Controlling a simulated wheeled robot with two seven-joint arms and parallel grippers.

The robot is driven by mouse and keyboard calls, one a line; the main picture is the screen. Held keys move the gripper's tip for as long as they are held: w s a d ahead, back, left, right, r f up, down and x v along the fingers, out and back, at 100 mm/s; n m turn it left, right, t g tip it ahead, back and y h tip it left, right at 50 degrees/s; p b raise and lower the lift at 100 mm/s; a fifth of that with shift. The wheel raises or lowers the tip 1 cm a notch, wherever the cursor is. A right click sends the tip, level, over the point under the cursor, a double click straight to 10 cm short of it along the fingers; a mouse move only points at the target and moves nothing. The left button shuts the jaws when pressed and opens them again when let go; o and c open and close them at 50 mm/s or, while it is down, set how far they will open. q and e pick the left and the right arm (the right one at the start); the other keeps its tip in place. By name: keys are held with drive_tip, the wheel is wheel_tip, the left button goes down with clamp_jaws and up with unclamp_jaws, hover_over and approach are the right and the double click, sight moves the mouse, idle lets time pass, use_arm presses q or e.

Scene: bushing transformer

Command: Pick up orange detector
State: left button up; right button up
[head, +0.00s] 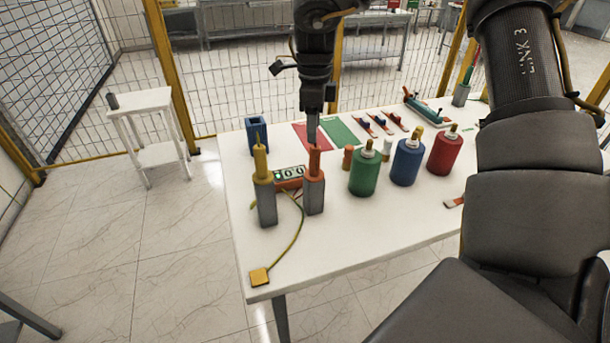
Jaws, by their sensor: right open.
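The orange detector (314,190) stands upright near the left end of the white table, with a grey lower body and an orange top with a narrow tip. My right gripper (313,138) points down directly over it in the picture, open, with its fingertips at the detector's tip. I cannot tell whether they touch or whether the tip lies between the fingers. A similar yellow-topped detector (265,195) stands upright just to the left. My left gripper is not in view.
An orange box with round dials (289,176) sits between and behind the detectors, with a wire to a yellow square (260,277). Green (364,176), blue (405,165) and red (444,155) cylinders stand right. A blue holder (257,134) stands behind. The table's (340,235) front is clear.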

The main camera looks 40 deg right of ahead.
sight(314, 145)
drive_tip(key=f, duration=0.1)
drive_tip(key=s+f, duration=0.1)
drive_tip(key=shift+f+p, duration=0.3)
drive_tip(key=shift+f, duration=0.05)
drive_tip(key=shift+w+f, duration=0.2)
drive_tip(key=shift+f, duration=0.9)
drive_tip(key=shift+w+f, duration=0.1)
drive_tip(key=shift+f, duration=0.2)
drive_tip(key=shift+p, duration=0.35)
drive_tip(key=f+p, duration=0.1)
drive_tip(key=f, duration=0.1)
drive_tip(key=f+p, duration=0.1)
drive_tip(key=f, duration=0.1)
drive_tip(key=shift+s+f+p, duration=0.1)
drive_tip(key=shift+s+p, duration=0.2)
drive_tip(key=shift+s, duration=0.05)
drive_tip(key=shift+f, duration=0.5)
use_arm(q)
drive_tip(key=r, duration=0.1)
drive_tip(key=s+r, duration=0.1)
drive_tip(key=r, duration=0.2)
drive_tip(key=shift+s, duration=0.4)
use_arm(e)
drive_tip(key=shift+a, duration=0.1)
